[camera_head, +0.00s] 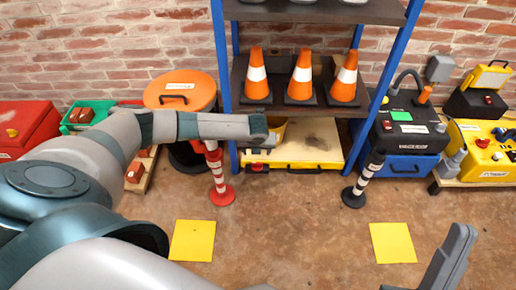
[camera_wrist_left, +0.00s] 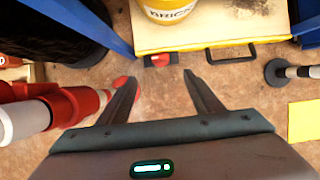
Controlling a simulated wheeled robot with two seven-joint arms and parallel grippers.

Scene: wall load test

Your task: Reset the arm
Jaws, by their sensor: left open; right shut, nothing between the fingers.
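My left arm reaches in from the left in the head view, and its gripper (camera_head: 266,138) ends in front of the shelf's lower opening. The left wrist view shows that gripper (camera_wrist_left: 158,82) open, with floor between its fingers and nothing held. A yellow bucket (camera_wrist_left: 172,10) on a yellow case (camera_wrist_left: 225,35) lies ahead of its fingertips. My right gripper (camera_head: 460,238) is at the lower right of the head view, shut and empty, above the floor. Its lower part is cut off by the frame.
A blue-framed shelf (camera_head: 361,100) holds three orange cones (camera_head: 302,78). A red-and-white post (camera_head: 217,175) stands close to my left gripper; a black-and-white post (camera_head: 362,182) stands right. Cases and machines line the brick wall. Two yellow squares (camera_head: 192,240) (camera_head: 393,243) mark otherwise open floor.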

